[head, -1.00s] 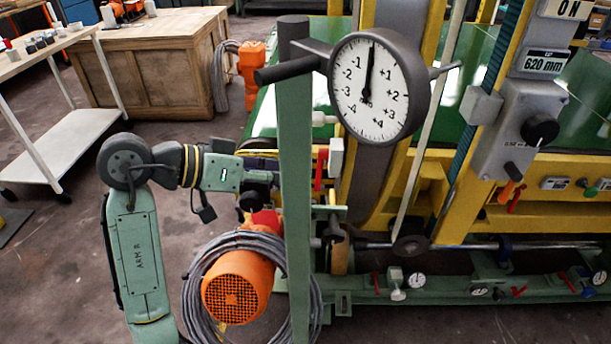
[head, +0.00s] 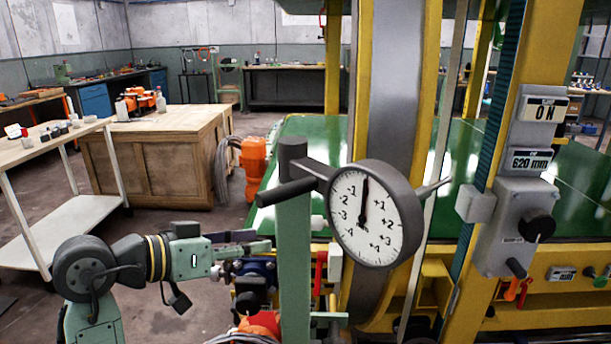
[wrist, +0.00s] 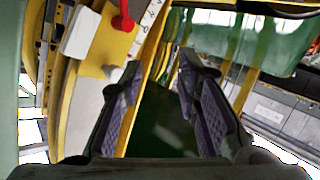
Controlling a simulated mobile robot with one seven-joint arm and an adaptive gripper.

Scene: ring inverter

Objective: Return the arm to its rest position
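My arm comes up from the lower left in the head view, bent at a round dark joint, and reaches right. My gripper (head: 262,243) is at its end, just left of the green post (head: 294,220) that carries the dial gauge (head: 375,215). In the wrist view my gripper (wrist: 160,70) shows two purple-padded fingers standing well apart, with nothing held between them. Whether it touches the post or the blue fitting (head: 255,268) below it, I cannot tell.
A yellow machine frame (head: 495,165) with a control box (head: 515,228) stands on the right. A wooden cabinet (head: 155,165) and a white trolley (head: 70,225) stand at the left. An orange motor (head: 254,170) sits behind the post. Some floor between the trolley and machine is clear.

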